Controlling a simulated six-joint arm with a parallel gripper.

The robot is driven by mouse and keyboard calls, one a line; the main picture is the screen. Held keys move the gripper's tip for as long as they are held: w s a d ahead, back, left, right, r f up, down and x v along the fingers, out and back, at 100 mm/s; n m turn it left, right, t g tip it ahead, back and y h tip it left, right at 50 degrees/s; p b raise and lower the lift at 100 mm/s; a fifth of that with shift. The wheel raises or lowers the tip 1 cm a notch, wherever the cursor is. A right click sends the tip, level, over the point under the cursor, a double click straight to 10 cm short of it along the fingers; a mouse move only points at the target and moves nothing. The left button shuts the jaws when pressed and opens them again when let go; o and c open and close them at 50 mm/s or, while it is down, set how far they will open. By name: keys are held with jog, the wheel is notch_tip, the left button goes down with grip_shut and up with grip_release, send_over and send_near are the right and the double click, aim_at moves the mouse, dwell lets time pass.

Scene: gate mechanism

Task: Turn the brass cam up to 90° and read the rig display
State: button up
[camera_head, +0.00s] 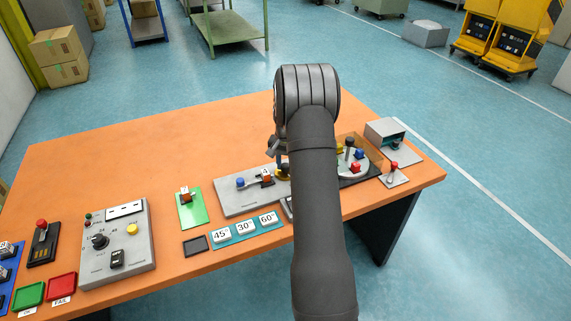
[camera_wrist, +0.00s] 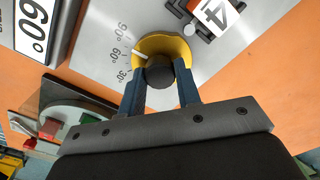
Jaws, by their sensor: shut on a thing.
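The brass cam (camera_wrist: 177,45) sits on the grey plate, round, with a dark knob (camera_wrist: 160,72) on it. Its white pointer mark (camera_wrist: 140,56) faces the printed 60° label, between 30° and 90°. My gripper (camera_wrist: 160,82) has its two blue fingers around the knob, shut on it. A dark-framed display (camera_wrist: 34,27) at the upper left of the wrist view reads 60°. In the head view my arm hides most of the cam and gripper.
The grey plate (camera_head: 232,199) also bears a blue-knobbed lever and an orange block with a numbered tag (camera_wrist: 215,14). Tiles marked 45°, 30° and 60° lie on a teal strip (camera_head: 240,238). A round tray with coloured blocks (camera_head: 355,167) stands close on the right.

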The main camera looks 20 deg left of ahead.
jog(key=shift+m, duration=0.5)
dwell(0.3)
jog(key=o, duration=1)
jog(key=shift+c, duration=0.2)
notch_tip(320, 180, up, 18)
jog(key=shift+f, duration=0.25)
jog(key=shift+f, duration=0.15)
notch_tip(320, 180, down, 17)
jog(key=shift+f, duration=0.1)
